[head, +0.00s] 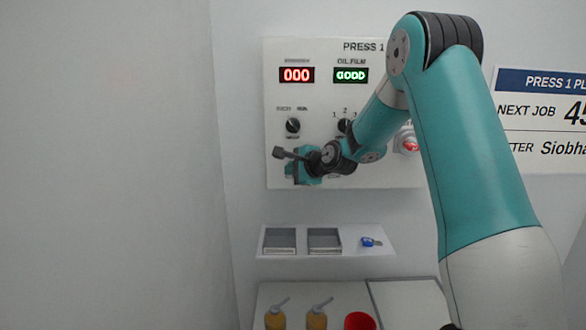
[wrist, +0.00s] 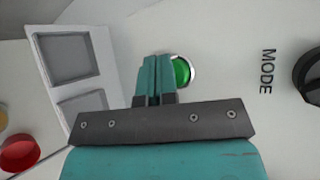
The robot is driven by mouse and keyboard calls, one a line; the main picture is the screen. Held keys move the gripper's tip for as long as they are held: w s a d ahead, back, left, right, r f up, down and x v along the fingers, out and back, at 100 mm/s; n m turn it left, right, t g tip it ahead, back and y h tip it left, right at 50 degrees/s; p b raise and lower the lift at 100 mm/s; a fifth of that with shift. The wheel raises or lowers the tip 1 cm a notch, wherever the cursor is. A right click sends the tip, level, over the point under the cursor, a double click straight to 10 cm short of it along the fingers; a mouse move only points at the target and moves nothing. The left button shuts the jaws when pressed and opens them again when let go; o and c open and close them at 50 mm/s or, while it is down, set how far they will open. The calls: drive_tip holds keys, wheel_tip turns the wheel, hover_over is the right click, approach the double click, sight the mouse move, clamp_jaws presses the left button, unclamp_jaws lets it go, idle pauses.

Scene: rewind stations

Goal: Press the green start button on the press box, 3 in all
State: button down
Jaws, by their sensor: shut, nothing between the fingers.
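The press box (head: 325,100) is a pale panel on the back wall. It has a red display (head: 296,75) reading 000 and a green display (head: 350,75) reading GOOD. The green start button (wrist: 181,71), in a silver ring, shows in the wrist view just right of my fingertips. My fingers cover part of its left side. In the head view my gripper (head: 303,172) is at the panel's lower left and the button is hidden. My gripper (wrist: 154,62) is shut and empty. I cannot tell whether it touches the button.
Two dark knobs (head: 293,126) and a red button (head: 410,145) are on the panel. A shelf (head: 375,254) below has two grey trays (head: 279,251) and a blue key-like item (head: 371,242). Lower are two yellow bottles (head: 317,319) and a red cup (head: 359,321). A sign (head: 540,110) hangs at right.

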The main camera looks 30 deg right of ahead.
drive_tip(key=shift+w+d, duration=0.2)
drive_tip(key=shift+w, duration=0.05)
drive_tip(key=shift+s, duration=0.1)
idle(0.5)
drive_tip(key=shift+s+a, duration=0.45)
drive_tip(key=shift+s, duration=0.15)
drive_tip(key=shift+a, duration=0.1)
drive_tip(key=s+a, duration=0.1)
drive_tip(key=s, duration=0.1)
drive_tip(key=s+a+b, duration=0.1)
drive_tip(key=s, duration=0.1)
drive_tip(key=shift+a, duration=0.3)
idle(2.3)
